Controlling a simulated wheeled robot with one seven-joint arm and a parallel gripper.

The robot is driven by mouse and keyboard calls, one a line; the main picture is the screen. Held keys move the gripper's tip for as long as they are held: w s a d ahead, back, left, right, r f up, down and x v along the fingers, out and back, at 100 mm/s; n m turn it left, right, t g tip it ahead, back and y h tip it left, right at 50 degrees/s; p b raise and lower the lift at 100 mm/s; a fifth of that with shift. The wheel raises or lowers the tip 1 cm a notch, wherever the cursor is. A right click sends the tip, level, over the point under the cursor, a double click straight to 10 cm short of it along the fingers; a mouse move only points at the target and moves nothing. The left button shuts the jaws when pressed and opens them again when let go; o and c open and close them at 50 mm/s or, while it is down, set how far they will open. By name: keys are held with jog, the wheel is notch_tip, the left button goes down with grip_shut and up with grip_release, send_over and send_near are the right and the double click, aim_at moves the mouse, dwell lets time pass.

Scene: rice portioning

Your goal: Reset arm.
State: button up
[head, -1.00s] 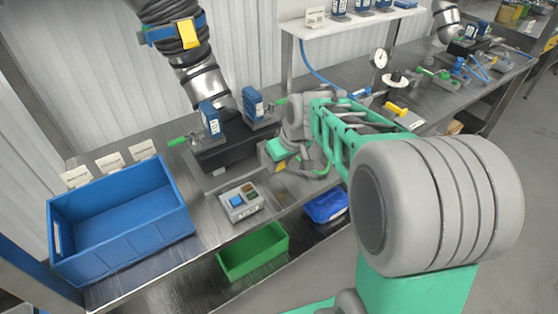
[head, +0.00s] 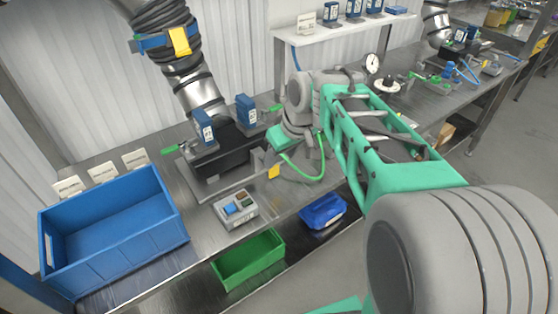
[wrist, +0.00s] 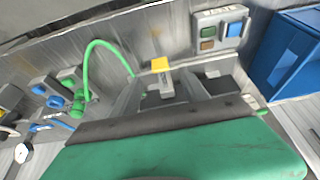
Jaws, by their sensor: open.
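My green and grey arm reaches over the workbench (head: 160,215) from the right in the head view. Its wrist is bent down beside the dark fixture. My gripper is small and partly hidden there; it shows in the wrist view (wrist: 168,88) as two grey fingers spread apart, with nothing seen between them. A yellow tab (wrist: 160,64) sits by the fingers. A green hose loops beside the wrist.
A grey control box (head: 235,208) with a blue button stands near the bench front. A large blue bin (head: 115,265) is at left. A green bin (head: 250,275) and a small blue bin (head: 322,222) sit lower down. Blue units (head: 204,128) stand on the dark fixture (head: 225,158).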

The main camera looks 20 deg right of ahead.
dwell(0.3)
jog(key=s+d+f+m+g, duration=0.2)
jog(key=s+f+m, duration=0.2)
jog(key=s+f, duration=0.3)
jog(key=s+a+f+m+h, duration=0.1)
jog(key=s+f+h, duration=0.1)
jog(key=s, duration=0.6)
jog(key=shift+n+t+y, duration=0.3)
jog(key=shift+n+t, duration=0.2)
jog(key=shift+n, duration=0.3)
jog(key=a+r, duration=0.1)
jog(key=a, duration=0.1)
jog(key=a+r, duration=0.1)
jog(key=r, duration=0.1)
jog(key=shift+s+a+r, duration=0.15)
jog(key=shift+a, duration=0.25)
dwell(0.6)
